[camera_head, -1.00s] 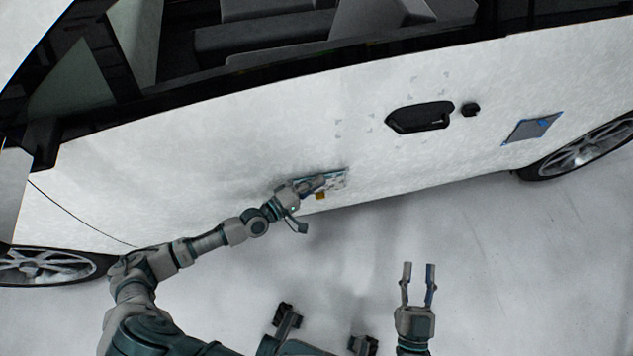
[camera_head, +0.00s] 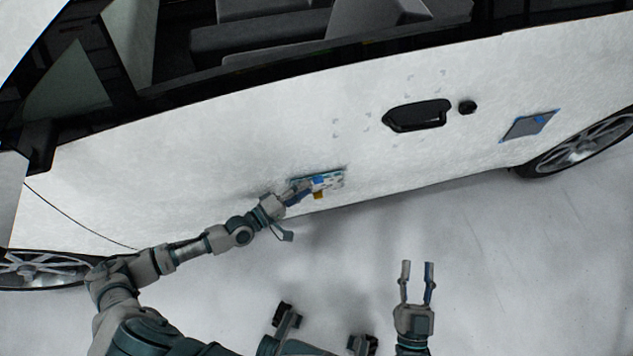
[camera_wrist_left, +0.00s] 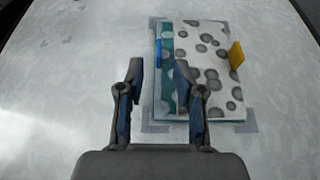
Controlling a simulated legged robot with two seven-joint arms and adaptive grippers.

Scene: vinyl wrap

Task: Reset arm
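A spotted white vinyl piece with a teal strip (camera_head: 334,183) lies on the lower part of the white car door (camera_head: 200,145). In the left wrist view the piece (camera_wrist_left: 215,65) has a blue tab at its left edge and a yellow tab at its right. My left gripper (camera_head: 292,213) is just left of the piece, fingers apart and empty. In the left wrist view, the fingertips of the left gripper (camera_wrist_left: 159,72) show a gap, and its right finger overlaps the piece. My right gripper (camera_head: 417,267) is open and empty, low in the head view.
A black door handle (camera_head: 418,116) sits above and right of the vinyl piece, with grey corner marks around it. A grey panel with blue edges (camera_head: 529,125) is near the wheel (camera_head: 588,147) at the right. The floor (camera_head: 480,270) around my right gripper is clear.

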